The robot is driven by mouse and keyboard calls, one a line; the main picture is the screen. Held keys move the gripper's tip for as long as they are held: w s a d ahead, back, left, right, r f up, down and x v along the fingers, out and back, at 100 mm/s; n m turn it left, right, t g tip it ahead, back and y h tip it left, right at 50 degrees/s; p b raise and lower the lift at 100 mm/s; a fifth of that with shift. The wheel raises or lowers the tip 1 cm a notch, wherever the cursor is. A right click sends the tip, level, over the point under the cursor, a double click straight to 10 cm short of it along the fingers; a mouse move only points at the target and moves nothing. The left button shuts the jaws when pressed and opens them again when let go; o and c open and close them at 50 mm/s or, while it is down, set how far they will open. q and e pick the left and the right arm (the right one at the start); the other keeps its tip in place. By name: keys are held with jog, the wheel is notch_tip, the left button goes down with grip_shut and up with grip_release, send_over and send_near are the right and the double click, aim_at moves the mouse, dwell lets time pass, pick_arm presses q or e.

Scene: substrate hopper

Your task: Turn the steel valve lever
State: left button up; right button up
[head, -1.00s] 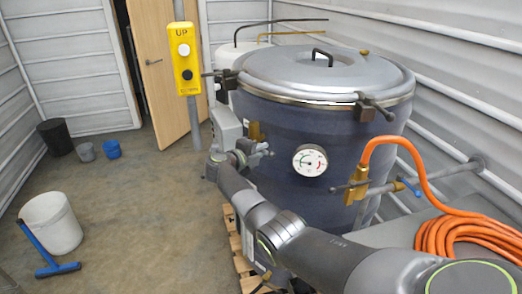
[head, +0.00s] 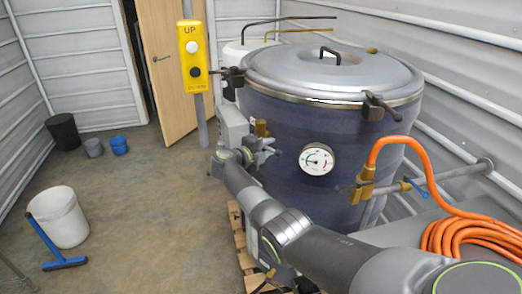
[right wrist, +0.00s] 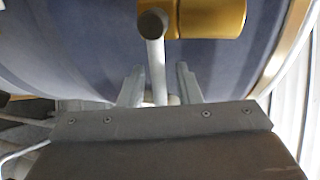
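A steel lever (right wrist: 157,70) hangs from a brass valve (right wrist: 205,18) on the side of the dark blue vessel (right wrist: 75,50) in the right wrist view. My right gripper (right wrist: 158,85) is open, with one finger on each side of the lever and gaps showing between them. In the head view the brass valve (head: 262,128) shows on the vessel's left side (head: 285,135), and my right gripper (head: 266,150) is just below it. The lever is hard to make out there. My left gripper is not in view.
A round gauge (head: 317,158) is on the vessel's front. A second brass valve with an orange hose (head: 470,238) is at the right. A yellow control box (head: 193,57) hangs on a post behind. A white bucket (head: 58,218) and blue squeegee (head: 62,264) are on the open floor at left.

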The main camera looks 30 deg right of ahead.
jog(key=b+v, duration=0.4)
jog(key=v, duration=1.3)
jog(key=shift+a, duration=0.15)
jog(key=shift+s, duration=0.1)
